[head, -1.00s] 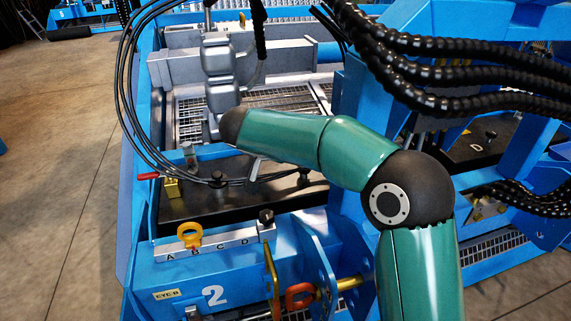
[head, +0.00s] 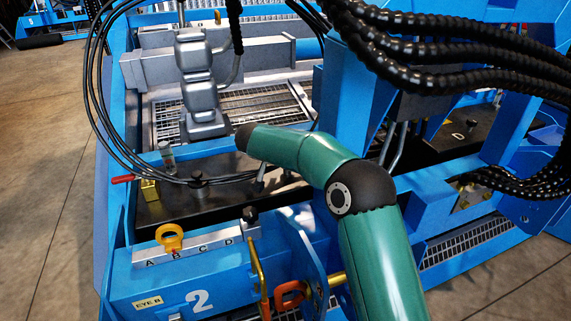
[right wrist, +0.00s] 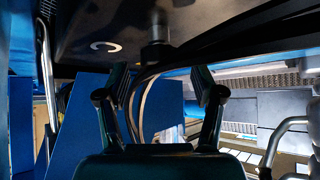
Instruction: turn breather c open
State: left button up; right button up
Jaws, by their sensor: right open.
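A dark panel (head: 165,210) with hoses across it lies in the middle left of the head view. A short dark knob (head: 197,183) stands on it. In the right wrist view, a pale C-shaped mark (right wrist: 105,46) is on a dark surface, with a knob-like breather (right wrist: 155,50) beside it. My right gripper (right wrist: 158,92) is open, its fingers apart below the breather in that picture and not closed on it. Black hoses pass behind the fingers. In the head view my green right arm covers part of the panel, and its gripper is hidden. My left gripper is not shown.
A grey bar lettered A to D (head: 195,250) carries a yellow ring (head: 170,238) at the front. A red ring (head: 290,294) is near it. Looped black hoses (head: 440,75) crowd the upper right. A second dark panel marked D (head: 465,133) lies to the right.

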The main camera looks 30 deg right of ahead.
jog(key=shift+x, duration=0.85)
jog(key=c, duration=1.1)
jog(key=shift+f+n+t+y+b, duration=0.1)
jog(key=shift+n+t+y+b, duration=0.4)
jog(key=shift+b, duration=0.65)
jog(key=shift+c, duration=0.2)
jog(key=shift+s+d+n+t+b, duration=0.1)
jog(key=shift+n+t+b, duration=0.2)
jog(key=shift+n+b, duration=0.4)
jog(key=shift+n+t+y, duration=0.3)
jog(key=shift+n+y, duration=0.2)
jog(key=shift+n, duration=0.2)
jog(key=shift+r+n+t+y+p, duration=0.25)
jog(key=shift+n+t+y, duration=0.35)
jog(key=shift+n, duration=0.5)
